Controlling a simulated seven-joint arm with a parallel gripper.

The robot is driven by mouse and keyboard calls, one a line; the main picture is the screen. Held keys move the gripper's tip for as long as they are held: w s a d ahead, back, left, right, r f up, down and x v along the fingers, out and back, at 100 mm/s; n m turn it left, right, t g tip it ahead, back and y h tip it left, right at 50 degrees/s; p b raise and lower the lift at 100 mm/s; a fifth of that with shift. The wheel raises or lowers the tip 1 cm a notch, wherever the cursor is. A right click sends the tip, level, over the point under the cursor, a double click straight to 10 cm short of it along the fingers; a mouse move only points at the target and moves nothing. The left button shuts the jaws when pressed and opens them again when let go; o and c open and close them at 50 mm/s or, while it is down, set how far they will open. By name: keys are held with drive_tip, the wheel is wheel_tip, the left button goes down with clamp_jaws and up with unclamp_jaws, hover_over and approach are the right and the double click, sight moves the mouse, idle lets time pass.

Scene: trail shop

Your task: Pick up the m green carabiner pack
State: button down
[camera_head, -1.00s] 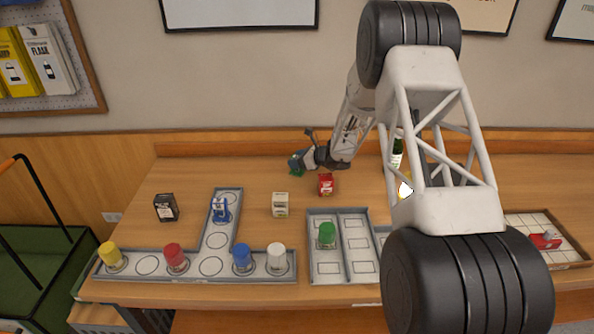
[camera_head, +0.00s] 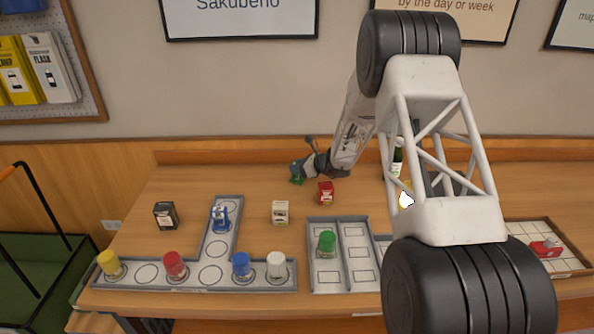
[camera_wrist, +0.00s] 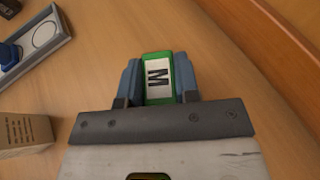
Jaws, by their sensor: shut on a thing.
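The green pack with a white label marked M (camera_wrist: 158,77) is between the two blue fingers of my gripper (camera_wrist: 158,82) in the wrist view. The fingers are shut on its two sides. In the head view, my gripper (camera_head: 298,172) is near the back of the table, and a bit of the green pack (camera_head: 297,180) shows at its tip. Most of the pack is hidden there by the gripper. I cannot tell whether the pack touches the table.
A red box (camera_head: 326,193) stands just right of the gripper, with a cream box (camera_head: 280,212) in front and a black box (camera_head: 166,215) to the left. Grey trays with coloured-top jars line the front. A bottle (camera_head: 397,160) stands behind my arm.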

drive_tip(key=shift+r, duration=0.6)
wheel_tip(320, 180, up, 2)
drive_tip(key=shift+r, duration=0.1)
drive_tip(key=s+d+r, duration=0.1)
drive_tip(key=s+d, duration=0.1)
drive_tip(key=s, duration=1.3)
drive_tip(key=shift+s+d+r, duration=0.2)
drive_tip(key=shift+s+d, duration=0.1)
drive_tip(key=shift+s, duration=0.1)
